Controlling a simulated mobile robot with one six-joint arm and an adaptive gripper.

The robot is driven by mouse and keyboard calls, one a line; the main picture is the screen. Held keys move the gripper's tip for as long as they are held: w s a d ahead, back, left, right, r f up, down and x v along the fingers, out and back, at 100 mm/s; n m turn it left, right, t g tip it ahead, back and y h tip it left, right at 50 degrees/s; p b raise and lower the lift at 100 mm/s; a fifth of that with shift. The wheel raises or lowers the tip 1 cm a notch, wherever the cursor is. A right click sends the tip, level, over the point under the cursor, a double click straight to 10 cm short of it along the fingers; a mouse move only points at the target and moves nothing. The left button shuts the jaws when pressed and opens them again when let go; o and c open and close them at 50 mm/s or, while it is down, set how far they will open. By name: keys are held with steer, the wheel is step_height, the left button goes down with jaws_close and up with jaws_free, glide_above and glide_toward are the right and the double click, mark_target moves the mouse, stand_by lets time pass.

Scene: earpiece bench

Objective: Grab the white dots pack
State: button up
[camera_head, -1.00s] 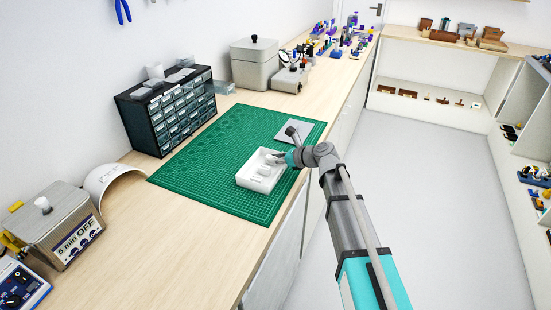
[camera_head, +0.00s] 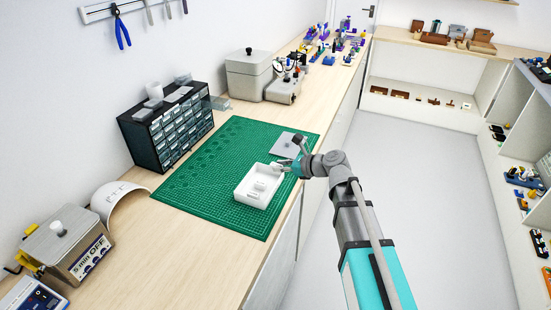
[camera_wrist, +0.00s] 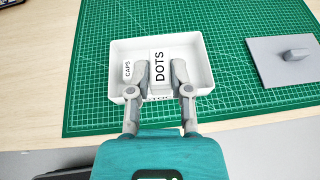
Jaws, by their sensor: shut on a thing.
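A white open tray (camera_head: 246,201) stands on the green cutting mat, with small white packs inside. In the wrist view the tray (camera_wrist: 205,65) holds a pack labelled CAPS (camera_wrist: 127,69) at the left and the pack labelled DOTS (camera_wrist: 160,68) beside it. My gripper (camera_wrist: 161,76) has one finger on each side of the DOTS pack and is shut on it. The head view shows my gripper (camera_head: 285,164) at the tray's far right side. Whether the DOTS pack is clear of the tray floor I cannot tell.
A grey plate (camera_head: 289,145) with a knob lies on the green mat (camera_head: 205,175), right of the tray in the wrist view. A dark drawer cabinet (camera_head: 170,128) stands behind at the left. Much of the mat is clear.

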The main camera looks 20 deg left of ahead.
steer(key=s+d+r+p, duration=0.2)
steer(key=s+d, duration=0.2)
steer(key=shift+s+r, duration=0.15)
steer(key=shift+r, duration=0.2)
